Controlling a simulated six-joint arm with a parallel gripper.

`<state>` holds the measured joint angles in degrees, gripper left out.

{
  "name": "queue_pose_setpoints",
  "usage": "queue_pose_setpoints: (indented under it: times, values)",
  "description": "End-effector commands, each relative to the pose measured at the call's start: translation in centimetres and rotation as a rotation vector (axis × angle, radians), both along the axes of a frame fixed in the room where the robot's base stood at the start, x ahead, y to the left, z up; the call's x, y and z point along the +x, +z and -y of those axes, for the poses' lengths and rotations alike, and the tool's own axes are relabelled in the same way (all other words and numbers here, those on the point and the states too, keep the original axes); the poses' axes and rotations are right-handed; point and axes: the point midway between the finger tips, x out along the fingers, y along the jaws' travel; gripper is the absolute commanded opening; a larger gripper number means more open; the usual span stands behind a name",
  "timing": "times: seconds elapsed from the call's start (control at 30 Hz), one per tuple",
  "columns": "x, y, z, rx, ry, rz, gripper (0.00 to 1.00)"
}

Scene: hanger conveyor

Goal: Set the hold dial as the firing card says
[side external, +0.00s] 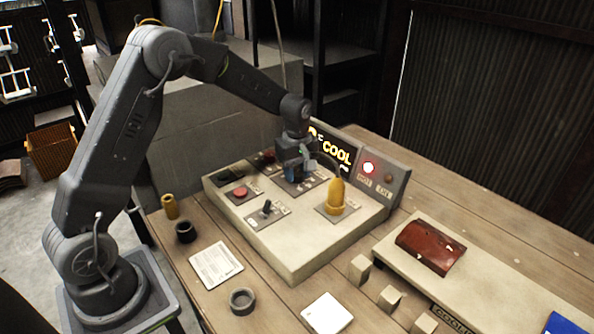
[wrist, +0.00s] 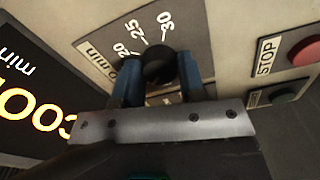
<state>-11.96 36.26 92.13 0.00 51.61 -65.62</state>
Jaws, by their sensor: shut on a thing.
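The hold dial's black knob (wrist: 160,62) shows in the wrist view, in front of a grey scale plate (wrist: 140,32) with the marks 20, 25 and 30 and the word "min". My gripper (wrist: 158,78) has its two blue fingers shut on the knob, one on each side. The knob's pointer is hidden, so I cannot tell its setting. In the side view my gripper (side external: 297,174) is down at the back of the control panel (side external: 290,255) and hides the dial. A printed white card (side external: 215,264) lies on the table in front of the panel; its text is too small to read.
A yellow knob or lever (side external: 336,196), a black toggle switch (side external: 266,208) and a red button (side external: 240,192) stand on the panel. A lit sign reads "COOL" (side external: 338,153); a red lamp (side external: 368,167) glows beside it. A grey ring (side external: 242,300) lies on the table.

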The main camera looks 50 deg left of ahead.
Motion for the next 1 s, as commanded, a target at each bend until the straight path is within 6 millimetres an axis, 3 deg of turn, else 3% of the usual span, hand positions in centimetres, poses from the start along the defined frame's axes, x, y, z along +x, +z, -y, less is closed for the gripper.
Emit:
queue_pose_setpoints:
  times: [0.07, 0.1, 0.33, 0.67, 0.83, 1.0]
  values:
    - [0.0, 0.0, 0.0, 0.0, 0.0, 0.001, 0.13]
    - [0.0, 0.0, 0.0, 0.0, -0.001, 0.001, 0.4]
    - [0.0, 0.0, 0.0, 0.0, -0.001, 0.001, 0.62]
    - [0.0, 0.5, 0.0, 0.001, -0.001, 0.002, 0.63]
    - [0.1, 2.9, 0.0, 0.001, -0.001, 0.004, 0.63]
    - [0.1, 6.8, 0.0, 0.001, -0.001, 0.006, 0.63]
